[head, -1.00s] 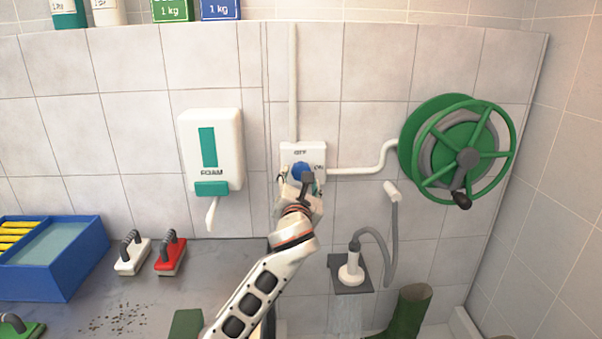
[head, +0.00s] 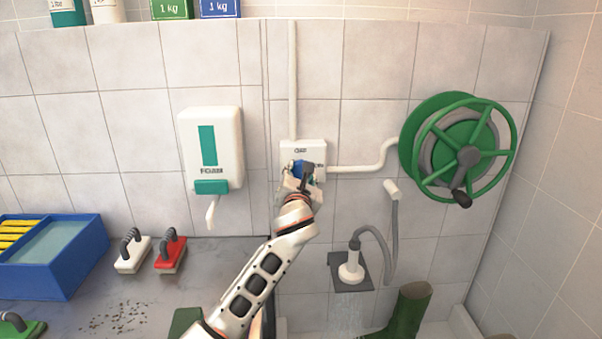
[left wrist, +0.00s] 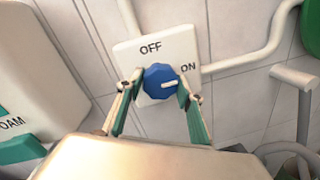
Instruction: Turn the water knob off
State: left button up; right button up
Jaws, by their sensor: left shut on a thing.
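The blue water knob (head: 297,166) sits on a white wall plate (head: 312,150). In the left wrist view the knob (left wrist: 160,80) shows between my fingers, with OFF printed above it and ON to its upper right. Its white pointer mark points to the right, toward the ON side. My left gripper (head: 298,178) is shut on the knob, with one finger on each side; in the left wrist view the gripper (left wrist: 160,88) hides little of it. The shower head (head: 350,272) hangs on the wall at lower right, with faint water streaks below it. My right gripper is not in view.
A foam dispenser (head: 211,150) is on the wall left of the plate. A green hose reel (head: 460,150) is to the right, joined by a white pipe (head: 362,167). Brushes (head: 171,254) and a blue tub (head: 50,275) stand on the counter. A green boot (head: 408,308) stands below.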

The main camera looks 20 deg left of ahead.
pick_arm(q)
jog(key=shift+n, duration=0.3)
jog(key=n, duration=0.7)
jog(key=n+y+b, duration=0.1)
jog(key=n, duration=0.3)
jog(key=shift+f+n+t, duration=0.25)
jog(key=shift+n+t, duration=0.05)
jog(key=shift+t, duration=0.1)
jog(key=shift+n+b, duration=0.5)
jog(key=shift+n, duration=0.5)
jog(key=shift+n+y+b, duration=0.5)
jog(key=shift+n+b, duration=0.5)
jog(key=shift+n, duration=1.5)
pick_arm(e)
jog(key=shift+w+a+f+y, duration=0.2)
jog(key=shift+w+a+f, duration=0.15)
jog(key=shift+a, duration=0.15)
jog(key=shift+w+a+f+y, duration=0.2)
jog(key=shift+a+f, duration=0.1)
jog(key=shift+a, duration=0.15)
pick_arm(q)
jog(key=shift+d+r, duration=0.1)
